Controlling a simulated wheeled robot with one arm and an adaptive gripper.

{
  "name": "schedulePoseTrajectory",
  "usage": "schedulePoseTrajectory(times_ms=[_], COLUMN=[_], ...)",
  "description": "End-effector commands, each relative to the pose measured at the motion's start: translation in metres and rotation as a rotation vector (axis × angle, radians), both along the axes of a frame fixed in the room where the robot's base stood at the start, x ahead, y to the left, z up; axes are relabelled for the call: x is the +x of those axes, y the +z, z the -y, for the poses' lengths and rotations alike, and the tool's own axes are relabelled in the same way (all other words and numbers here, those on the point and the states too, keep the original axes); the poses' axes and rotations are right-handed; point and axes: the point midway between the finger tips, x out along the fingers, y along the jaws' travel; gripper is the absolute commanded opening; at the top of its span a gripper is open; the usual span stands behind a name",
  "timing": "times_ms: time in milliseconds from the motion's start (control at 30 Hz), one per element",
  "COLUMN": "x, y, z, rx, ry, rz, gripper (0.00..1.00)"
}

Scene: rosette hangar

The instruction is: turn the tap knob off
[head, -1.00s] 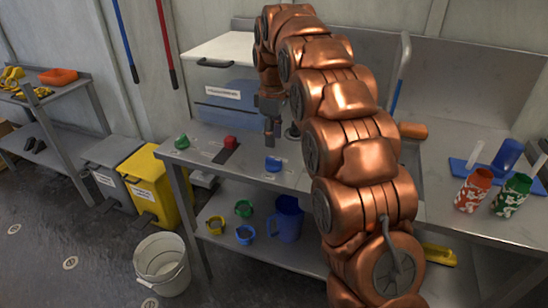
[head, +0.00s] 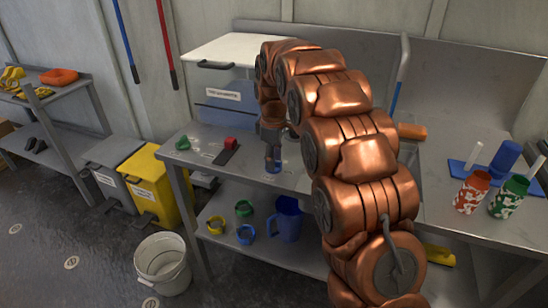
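A small blue knob-like piece (head: 273,168) sits on the metal bench top, near its front edge. A green piece (head: 183,143) and a red piece (head: 231,142) on a dark strip sit to its left; I cannot tell for certain which is the tap knob. My gripper (head: 273,160) points down right at the blue piece and hides most of it. The fingers are small and dark here, so I cannot tell whether they touch it or are closed on it.
An orange cylinder (head: 411,131) lies to the right, beyond my arm. Red (head: 471,194) and green (head: 509,198) patterned cups stand farther right. A blue jug (head: 287,220) is on the lower shelf.

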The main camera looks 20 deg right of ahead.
Motion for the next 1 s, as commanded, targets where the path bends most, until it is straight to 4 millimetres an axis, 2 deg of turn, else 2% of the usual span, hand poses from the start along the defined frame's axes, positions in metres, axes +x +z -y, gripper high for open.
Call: schedulePoseTrajectory(times_ms=[100, 500, 1000], x=[0.0001, 0.0001, 0.0001], y=[0.0002, 0.0003, -0.0003], z=[0.0000, -0.0002, -0.0007], rx=[0.000, 0.001, 0.001], ry=[0.000, 0.000, -0.046], rz=[0.000, 0.001, 0.001], gripper=[0.40, 0.00, 0.00])
